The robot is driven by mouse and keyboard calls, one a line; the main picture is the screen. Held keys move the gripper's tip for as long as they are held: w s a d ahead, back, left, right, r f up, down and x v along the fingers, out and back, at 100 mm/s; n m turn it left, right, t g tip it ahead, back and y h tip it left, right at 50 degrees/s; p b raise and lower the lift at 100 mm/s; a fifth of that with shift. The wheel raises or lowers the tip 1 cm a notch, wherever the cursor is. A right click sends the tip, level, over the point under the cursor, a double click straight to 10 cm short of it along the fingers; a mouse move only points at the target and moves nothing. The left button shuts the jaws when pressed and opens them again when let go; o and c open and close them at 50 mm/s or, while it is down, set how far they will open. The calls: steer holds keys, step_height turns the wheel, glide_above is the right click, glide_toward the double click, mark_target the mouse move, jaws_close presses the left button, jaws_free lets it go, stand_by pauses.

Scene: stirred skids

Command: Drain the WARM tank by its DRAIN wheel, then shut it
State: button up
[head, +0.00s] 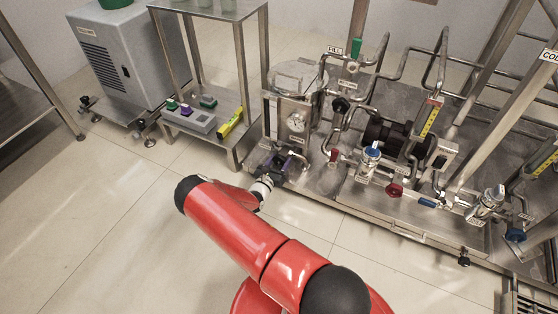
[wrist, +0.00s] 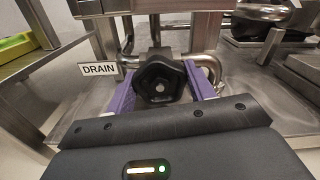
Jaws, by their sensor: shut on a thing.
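The DRAIN wheel (wrist: 160,84) is a black lobed handwheel in the middle of the wrist view, below a steel pipe. A white DRAIN label (wrist: 98,69) is to its left. My gripper (wrist: 161,90) has a purple finger on each side of the wheel and is shut on it. In the head view my gripper (head: 277,168) is low at the skid's front left corner, and the wheel there is largely hidden. A steel tank with a clear top (head: 297,75) stands above, behind a panel with a round gauge (head: 296,121). I cannot read a WARM label.
Red-handled (head: 394,190) and blue-handled valves (head: 515,235) and pipes crowd the skid to the right. A steel stand (head: 255,85) with a grey box and yellow level is close on the left. The floor (head: 110,200) in front is clear.

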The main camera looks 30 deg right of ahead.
steer(key=m+p, duration=0.1)
steer(key=m, duration=0.3)
steer(key=shift+m, duration=0.3)
steer(key=shift+m+p, duration=0.9)
steer(key=shift+m, duration=1.3)
steer(key=shift+f, duration=0.1)
steer(key=shift+s, duration=0.1)
steer(key=o, duration=1)
steer(key=shift+c, duration=0.2)
steer(key=v, duration=0.7)
steer(key=shift+s+a+p, duration=0.25)
steer(key=shift+a+p, duration=0.05)
steer(key=shift+p, duration=0.05)
